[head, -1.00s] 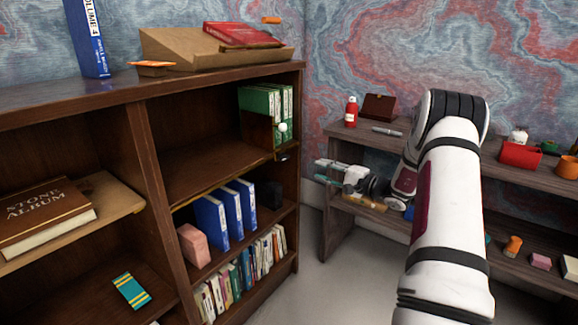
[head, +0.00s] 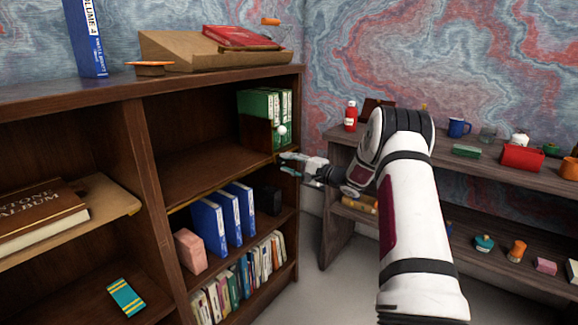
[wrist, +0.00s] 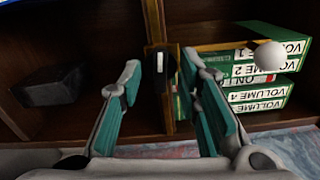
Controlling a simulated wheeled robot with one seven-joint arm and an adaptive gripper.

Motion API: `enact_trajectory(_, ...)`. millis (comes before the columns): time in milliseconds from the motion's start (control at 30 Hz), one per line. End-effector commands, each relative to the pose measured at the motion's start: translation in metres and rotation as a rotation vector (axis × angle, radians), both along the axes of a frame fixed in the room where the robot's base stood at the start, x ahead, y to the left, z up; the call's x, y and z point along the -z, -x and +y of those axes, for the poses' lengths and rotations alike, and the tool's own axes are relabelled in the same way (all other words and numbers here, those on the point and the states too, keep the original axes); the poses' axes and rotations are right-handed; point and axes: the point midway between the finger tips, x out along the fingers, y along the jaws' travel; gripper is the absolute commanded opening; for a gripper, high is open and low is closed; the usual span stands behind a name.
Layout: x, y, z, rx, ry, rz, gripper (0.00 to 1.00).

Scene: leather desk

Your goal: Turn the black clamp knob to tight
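The black clamp knob (wrist: 161,60), with a white mark on its face, sits at the shelf's front edge in the wrist view. It lies between my gripper's fingertips and a little beyond them. My gripper (wrist: 162,78) is open, with a teal-padded finger on each side and nothing held. In the head view, my gripper (head: 287,163) is at the right end of the middle shelf edge, just below the white ball (head: 281,130). It hides the knob there. I cannot tell whether the fingers touch the knob.
Green volumes (wrist: 262,95) stand beside a brown wooden panel (head: 257,132) close to my gripper. The white ball also shows in the wrist view (wrist: 270,55). A black box (head: 269,198) and blue binders (head: 228,215) are on the shelf below. A side table (head: 480,172) holds small items.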

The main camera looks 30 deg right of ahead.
Motion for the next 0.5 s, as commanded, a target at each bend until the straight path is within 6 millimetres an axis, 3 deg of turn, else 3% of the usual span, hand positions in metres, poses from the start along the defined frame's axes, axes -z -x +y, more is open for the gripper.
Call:
enact_trajectory(200, 0.0, -0.0003, 0.0, 0.0, 0.0, 0.0, 0.31)
enact_trajectory(233, 0.0, -0.0002, 0.0, 0.0, 0.0, 0.0, 0.29)
enact_trajectory(367, 0.0, -0.0001, -0.0001, 0.0, 0.0, 0.0, 0.0)
enact_trajectory(500, 0.0002, 0.0, -0.0001, 0.0, 0.0, 0.0, 0.0)
